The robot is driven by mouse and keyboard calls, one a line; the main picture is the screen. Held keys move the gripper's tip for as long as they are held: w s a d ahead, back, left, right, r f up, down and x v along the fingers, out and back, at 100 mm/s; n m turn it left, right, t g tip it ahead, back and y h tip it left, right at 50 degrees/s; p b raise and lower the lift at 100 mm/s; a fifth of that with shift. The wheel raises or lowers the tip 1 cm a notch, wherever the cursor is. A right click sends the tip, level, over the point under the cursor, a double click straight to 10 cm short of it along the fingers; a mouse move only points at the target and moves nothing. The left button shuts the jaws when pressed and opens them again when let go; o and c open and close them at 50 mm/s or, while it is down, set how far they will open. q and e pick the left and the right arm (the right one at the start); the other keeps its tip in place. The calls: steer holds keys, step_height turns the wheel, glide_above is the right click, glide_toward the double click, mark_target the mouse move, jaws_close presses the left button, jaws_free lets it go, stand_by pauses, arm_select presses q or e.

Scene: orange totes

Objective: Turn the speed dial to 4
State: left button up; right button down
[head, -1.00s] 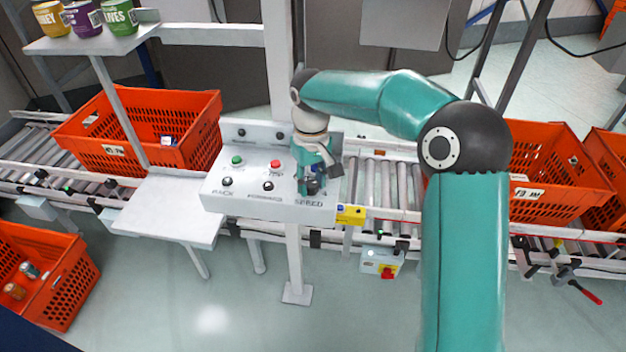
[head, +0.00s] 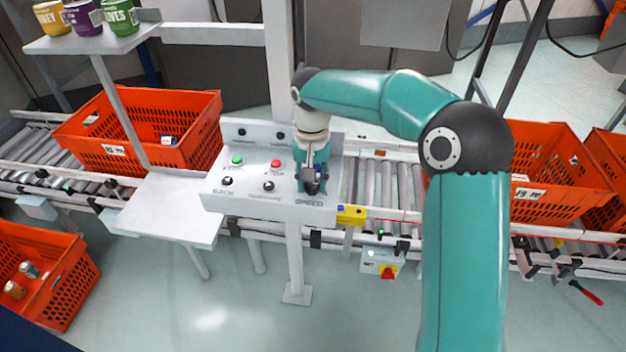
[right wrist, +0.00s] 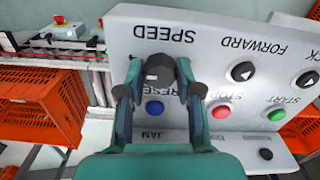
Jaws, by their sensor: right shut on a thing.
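In the head view my right gripper (head: 311,182) is over the panel's right end and largely hides the dial. My left gripper is not in view.
The panel also has a green button (head: 237,160), a red button (head: 275,164), and two black knobs (head: 227,181). A blue button (right wrist: 154,107) is close to my fingers. Orange totes (head: 150,130) stand on the roller conveyor (head: 385,190) behind.

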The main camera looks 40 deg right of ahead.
steer(key=shift+w+r, duration=0.1)
steer(key=c, duration=0.8)
jaws_free()
steer(key=shift+o, duration=0.2)
step_height(320, 180, up, 12)
